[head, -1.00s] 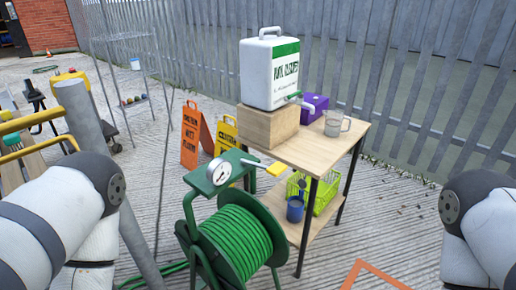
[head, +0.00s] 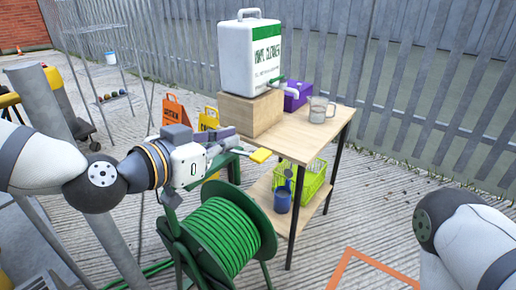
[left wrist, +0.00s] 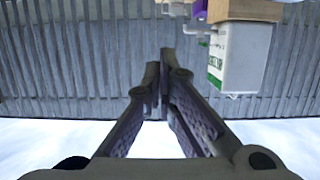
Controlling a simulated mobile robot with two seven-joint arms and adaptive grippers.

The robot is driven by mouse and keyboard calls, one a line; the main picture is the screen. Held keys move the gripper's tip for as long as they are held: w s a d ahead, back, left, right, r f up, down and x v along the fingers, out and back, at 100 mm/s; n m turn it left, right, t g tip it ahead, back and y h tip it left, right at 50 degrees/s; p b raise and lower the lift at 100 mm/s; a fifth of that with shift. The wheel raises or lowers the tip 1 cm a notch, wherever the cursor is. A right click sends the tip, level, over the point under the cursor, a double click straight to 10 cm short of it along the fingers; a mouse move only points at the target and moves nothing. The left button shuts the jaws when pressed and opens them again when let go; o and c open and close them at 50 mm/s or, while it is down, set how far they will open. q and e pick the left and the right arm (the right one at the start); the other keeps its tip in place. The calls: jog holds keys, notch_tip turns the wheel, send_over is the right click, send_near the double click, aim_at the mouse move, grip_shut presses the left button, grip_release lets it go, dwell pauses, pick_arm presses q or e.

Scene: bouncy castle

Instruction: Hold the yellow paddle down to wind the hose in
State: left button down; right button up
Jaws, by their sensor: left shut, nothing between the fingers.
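The yellow paddle (head: 261,155) sits at the end of a pale lever on the green hose reel (head: 168,226). The green hose (head: 222,238) is wound thickly on its drum. My left gripper (head: 232,133) is shut and empty, above the reel and just left of the paddle, apart from it as far as I can see. The left gripper also shows in the left wrist view (left wrist: 158,72), its fingers together with nothing between them. My left arm hides the reel's gauge. My right gripper is out of view; only part of my right arm shows.
A wooden table (head: 325,133) stands right of the reel, with a white cleaner container (head: 250,55), a purple box (head: 297,97) and a glass mug (head: 320,110). Orange (head: 175,112) and yellow (head: 208,118) signs stand behind.

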pick_arm(q)
jog(key=shift+r, duration=0.15)
jog(key=b, duration=0.1)
send_over(258, 159)
notch_tip(258, 159, down, 3)
notch_tip(258, 159, down, 3)
jog(key=shift+r+b, duration=0.2)
jog(key=shift+b, duration=0.2)
jog(key=shift+f, duration=0.5)
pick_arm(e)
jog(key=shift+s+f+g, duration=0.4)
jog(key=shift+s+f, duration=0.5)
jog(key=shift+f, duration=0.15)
